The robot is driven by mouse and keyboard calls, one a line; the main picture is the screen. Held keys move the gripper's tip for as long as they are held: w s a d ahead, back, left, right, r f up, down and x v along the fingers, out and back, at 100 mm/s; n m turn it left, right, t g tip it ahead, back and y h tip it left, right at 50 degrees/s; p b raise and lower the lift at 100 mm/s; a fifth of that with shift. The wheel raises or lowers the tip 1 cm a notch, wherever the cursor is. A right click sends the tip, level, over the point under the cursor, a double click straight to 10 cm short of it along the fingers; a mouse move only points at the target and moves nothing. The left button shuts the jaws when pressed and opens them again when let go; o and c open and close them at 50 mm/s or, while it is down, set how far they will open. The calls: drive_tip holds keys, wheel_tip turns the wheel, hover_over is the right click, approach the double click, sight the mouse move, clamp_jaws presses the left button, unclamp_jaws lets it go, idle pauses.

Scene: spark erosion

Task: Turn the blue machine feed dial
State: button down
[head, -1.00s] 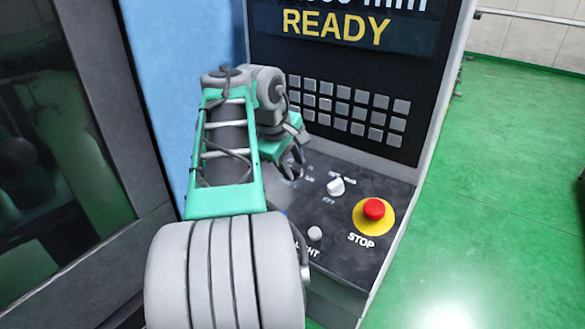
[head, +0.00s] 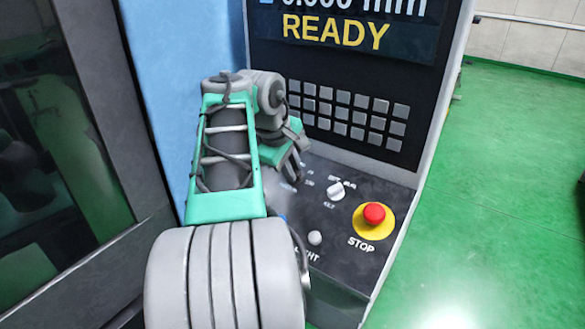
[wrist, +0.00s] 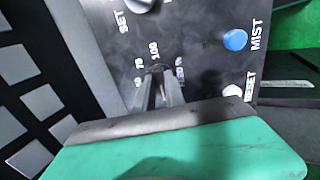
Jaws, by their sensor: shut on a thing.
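My gripper (head: 294,170) is at the left part of the sloping control panel, below the keypad. In the wrist view my gripper (wrist: 158,78) has its fingers close together, pointing at the panel. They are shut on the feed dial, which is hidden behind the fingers. Printed scale marks, 100 and 75 among them, show beside the fingertips. The blue machine (head: 185,70) stands behind my arm, its blue panel left of the screen.
A white knob (head: 336,190) is right of my gripper, and the red stop button (head: 374,214) further right. A grey-white button (head: 315,237) is nearer. The wrist view shows a blue MIST button (wrist: 235,40) and a pale RESET button (wrist: 233,91). Green floor is open at the right.

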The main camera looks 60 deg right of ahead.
drive_tip(key=shift+m, duration=0.4)
drive_tip(key=m, duration=0.5)
drive_tip(key=shift+a+f+m+b, duration=0.15)
drive_tip(key=shift+m+b, duration=0.15)
drive_tip(key=shift+m, duration=0.1)
drive_tip(key=m, duration=0.3)
drive_tip(key=shift+w+m+b, duration=0.1)
drive_tip(key=shift+m+b, duration=0.2)
drive_tip(key=shift+b, duration=0.1)
drive_tip(key=m+b, duration=0.1)
drive_tip(key=m, duration=0.2)
drive_tip(key=shift+f+m, duration=0.1)
drive_tip(key=shift+m, duration=0.2)
drive_tip(key=m+b, duration=0.1)
drive_tip(key=m, duration=0.2)
drive_tip(key=shift+w+m, duration=0.15)
drive_tip(key=shift+m, duration=0.15)
drive_tip(key=m+b, duration=0.1)
drive_tip(key=m, duration=0.2)
drive_tip(key=shift+m, duration=0.3)
drive_tip(key=m+b, duration=0.2)
drive_tip(key=m, duration=0.3)
drive_tip(key=shift+w+m, duration=0.15)
drive_tip(key=shift+m, duration=0.15)
